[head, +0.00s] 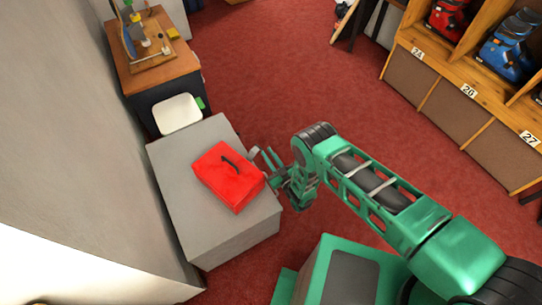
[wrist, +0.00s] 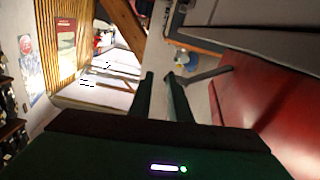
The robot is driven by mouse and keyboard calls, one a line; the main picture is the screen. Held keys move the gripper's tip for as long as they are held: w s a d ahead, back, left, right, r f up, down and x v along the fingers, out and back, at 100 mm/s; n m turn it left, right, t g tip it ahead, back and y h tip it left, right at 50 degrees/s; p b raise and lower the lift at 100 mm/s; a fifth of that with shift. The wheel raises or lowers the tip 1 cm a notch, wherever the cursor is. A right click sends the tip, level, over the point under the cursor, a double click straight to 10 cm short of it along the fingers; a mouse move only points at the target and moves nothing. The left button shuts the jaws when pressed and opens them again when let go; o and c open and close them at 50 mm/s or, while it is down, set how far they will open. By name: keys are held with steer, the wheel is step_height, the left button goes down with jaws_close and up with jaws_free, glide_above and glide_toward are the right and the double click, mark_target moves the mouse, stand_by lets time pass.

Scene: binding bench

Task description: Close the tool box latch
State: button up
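A red tool box (head: 228,178) with a black handle (head: 238,165) lies on a grey bench. Its red side fills the right of the wrist view (wrist: 270,110). A dark grey lever, seemingly the latch (wrist: 210,75), sticks out from the box's side toward the fingertips.
The grey bench (head: 180,185) has bare top around the box. Behind it are a white seat or tray (head: 177,113) and a wooden table (head: 150,75) with equipment. Wooden shelves (head: 440,100) with boots stand at the right. Red carpet (head: 300,75) lies open between.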

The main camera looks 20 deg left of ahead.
jaws_close()
stand_by(1.1)
jaws_free()
steer(key=v, duration=1.1)
steer(key=shift+w+a, duration=0.1)
stand_by(0.5)
